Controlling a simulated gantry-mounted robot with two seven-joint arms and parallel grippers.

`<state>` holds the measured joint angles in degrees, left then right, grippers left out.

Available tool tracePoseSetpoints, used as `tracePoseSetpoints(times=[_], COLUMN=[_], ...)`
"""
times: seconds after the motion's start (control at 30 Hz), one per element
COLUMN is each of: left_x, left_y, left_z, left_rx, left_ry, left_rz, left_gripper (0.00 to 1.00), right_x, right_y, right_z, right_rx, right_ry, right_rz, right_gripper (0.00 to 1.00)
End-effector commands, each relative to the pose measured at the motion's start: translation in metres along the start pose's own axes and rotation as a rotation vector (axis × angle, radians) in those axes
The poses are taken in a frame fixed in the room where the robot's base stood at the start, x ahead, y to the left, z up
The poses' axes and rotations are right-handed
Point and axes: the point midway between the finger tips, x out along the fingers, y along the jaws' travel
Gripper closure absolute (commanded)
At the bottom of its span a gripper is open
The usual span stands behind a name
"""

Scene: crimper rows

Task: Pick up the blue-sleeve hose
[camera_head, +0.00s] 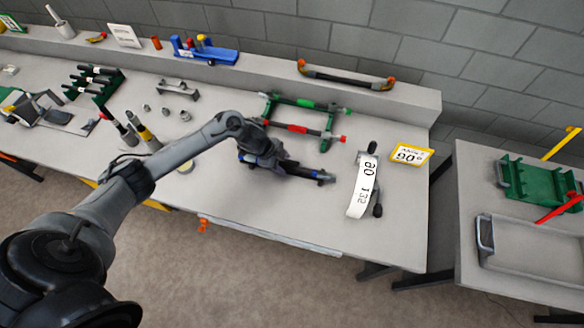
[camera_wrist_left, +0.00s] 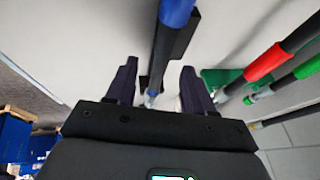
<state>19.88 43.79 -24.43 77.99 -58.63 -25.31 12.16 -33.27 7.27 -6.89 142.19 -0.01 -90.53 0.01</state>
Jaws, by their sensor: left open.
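The blue-sleeve hose shows best in the left wrist view (camera_wrist_left: 174,14), with its blue sleeve at the top edge. Its dark lower part runs down to a metal tip between my fingers. My left gripper (camera_wrist_left: 155,78) is open, one finger on each side of the hose end; I cannot tell whether either touches it. In the head view my left gripper (camera_head: 290,169) is low over the bench, and my wrist hides much of the hose. A black support stands beside the hose in the wrist view. My right gripper is not in view.
A red-sleeve hose (camera_head: 297,128) and a green-sleeve hose (camera_head: 299,102) lie on a green rack close behind my gripper. A white marked strip (camera_head: 362,187) and a yellow-edged 90° sign (camera_head: 411,156) stand to the right. The bench front is mostly clear.

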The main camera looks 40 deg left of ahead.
Motion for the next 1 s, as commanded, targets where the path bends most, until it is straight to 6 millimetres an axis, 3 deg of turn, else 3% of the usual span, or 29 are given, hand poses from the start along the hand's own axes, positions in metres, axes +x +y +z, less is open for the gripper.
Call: tracePoseSetpoints(times=[0.3, 0.6, 0.93, 1.0], left_x=[0.036, 0.039, 0.038, 0.038], left_y=[-0.003, -0.003, -0.003, -0.003], left_z=[0.000, 0.000, 0.000, 0.000], left_rx=[-0.001, 0.000, 0.000, 0.000], left_ry=[0.000, -0.001, -0.001, -0.001], left_rz=[0.000, -0.001, -0.001, -0.001], left_gripper=[0.47, 0.47, 0.98, 1.00], right_x=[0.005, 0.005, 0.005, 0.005], right_y=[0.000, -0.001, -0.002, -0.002], right_z=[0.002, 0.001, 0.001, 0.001], right_rx=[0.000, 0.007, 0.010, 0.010], right_ry=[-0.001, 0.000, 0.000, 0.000], right_rz=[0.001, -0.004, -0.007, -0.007], right_gripper=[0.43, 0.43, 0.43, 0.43])
